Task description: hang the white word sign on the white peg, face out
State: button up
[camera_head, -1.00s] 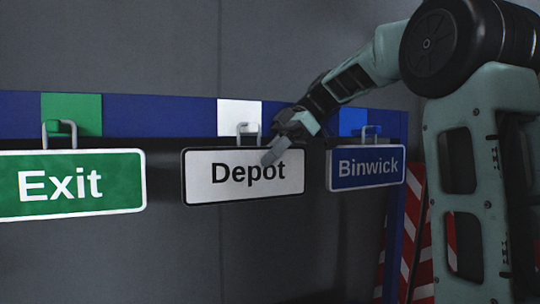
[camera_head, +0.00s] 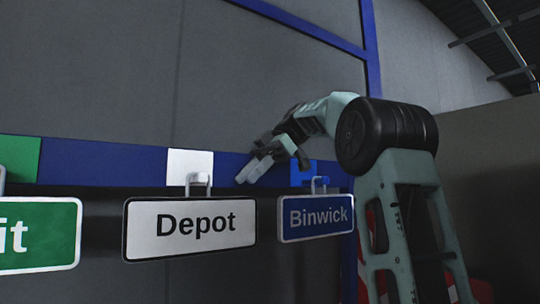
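The white word sign (camera_head: 190,240) reads "Depot" in black and faces out. It hangs level by its handle loop (camera_head: 198,183) at the white peg, below the white patch (camera_head: 190,160) on the blue rail. The peg itself is mostly hidden by the loop and patch. My gripper (camera_head: 256,168) is in front of the rail, above and right of the Depot sign, apart from it. Its fingers point down and left with nothing seen between them. The gap between the fingers is too small to judge.
A blue "Binwick" sign (camera_head: 315,218) hangs to the right below a blue patch, close under my gripper. A green sign (camera_head: 38,235), cut off at the left edge, hangs below a green patch (camera_head: 18,158). The wall above the rail is clear.

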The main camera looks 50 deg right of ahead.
jog(key=p+v, duration=0.6)
jog(key=v, duration=0.1)
jog(key=shift+r, duration=0.25)
jog(key=shift+d, duration=0.1)
